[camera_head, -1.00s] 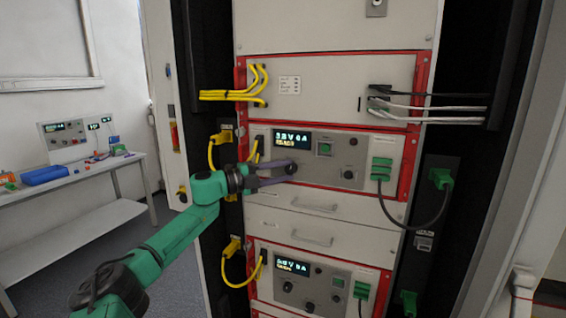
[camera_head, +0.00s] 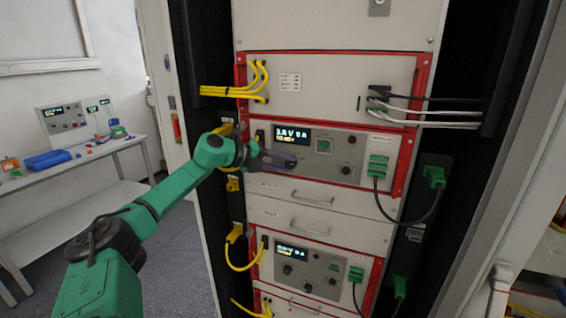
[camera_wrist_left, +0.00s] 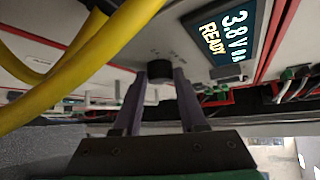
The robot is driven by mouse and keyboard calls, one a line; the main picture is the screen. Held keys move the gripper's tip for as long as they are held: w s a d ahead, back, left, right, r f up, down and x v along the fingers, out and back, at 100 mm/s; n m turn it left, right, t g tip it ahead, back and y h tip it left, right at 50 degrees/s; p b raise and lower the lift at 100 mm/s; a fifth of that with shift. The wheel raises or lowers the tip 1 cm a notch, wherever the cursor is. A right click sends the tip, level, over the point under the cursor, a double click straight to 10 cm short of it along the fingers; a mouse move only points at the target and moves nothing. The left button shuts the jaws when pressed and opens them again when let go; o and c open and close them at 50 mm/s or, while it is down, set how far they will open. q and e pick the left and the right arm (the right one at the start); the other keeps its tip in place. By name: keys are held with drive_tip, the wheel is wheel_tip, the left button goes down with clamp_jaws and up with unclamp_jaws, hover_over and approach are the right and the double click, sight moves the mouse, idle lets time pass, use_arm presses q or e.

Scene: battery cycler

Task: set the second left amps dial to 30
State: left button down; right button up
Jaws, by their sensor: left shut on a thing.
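The upper instrument unit (camera_head: 335,172) has a lit display (camera_head: 293,136) on its front. In the left wrist view, the display (camera_wrist_left: 225,35) reads 3.8 V and READY; the amps figure at its edge is hard to read. My left gripper (camera_head: 284,160) is at the panel just below this display. Its two dark fingers are shut on a black round dial (camera_wrist_left: 159,70), one finger on each side. The fingers hide most of the dial in the head view, and its pointer cannot be made out. My right gripper is in neither view.
Yellow cables (camera_head: 262,82) hang at the rack's left side, and one passes close to the gripper in the left wrist view (camera_wrist_left: 95,60). A green plug (camera_head: 377,168) with a black cable is at the right. A similar unit (camera_head: 318,270) sits lower. A bench (camera_head: 95,155) stands far left.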

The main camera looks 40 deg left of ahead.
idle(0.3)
use_arm(q)
drive_tip(key=shift+c, duration=2.3)
unclamp_jaws()
drive_tip(key=shift+w, duration=0.1)
drive_tip(key=b+v, duration=1)
drive_tip(key=v, duration=0.4)
drive_tip(key=shift+s, duration=0.2)
drive_tip(key=shift+a, duration=0.1)
